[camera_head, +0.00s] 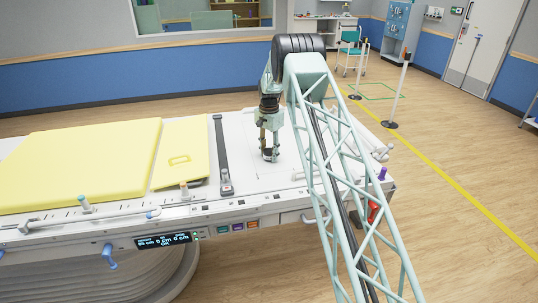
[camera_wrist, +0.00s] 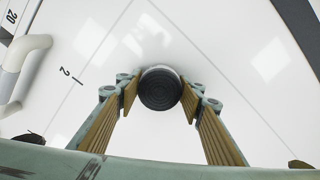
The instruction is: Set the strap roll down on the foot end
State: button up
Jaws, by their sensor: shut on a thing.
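The strap roll (camera_wrist: 160,90) is a dark, ribbed round roll, seen end-on between the fingers in the wrist view. My gripper (camera_wrist: 160,97) is shut on it, with a tan pad on each side. In the head view my gripper (camera_head: 270,151) points down over the white foot end (camera_head: 290,165) of the table, and the dark roll (camera_head: 270,155) shows at its fingertips. The roll is at or close above the white surface; I cannot tell whether it touches. Thin outline lines mark the surface around it.
A dark strap (camera_head: 222,150) with a buckle lies across the table left of my gripper. Yellow pads (camera_head: 75,165) cover the table further left. A white rail (camera_head: 90,217) runs along the near edge. Knobs and a red item (camera_head: 374,212) are at the right end.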

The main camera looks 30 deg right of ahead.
aim_at(269, 151)
jog(key=shift+f, duration=0.15)
jog(key=o, duration=0.9)
notch_tip(269, 151, up, 12)
jog(key=shift+r, duration=0.15)
dwell(0.9)
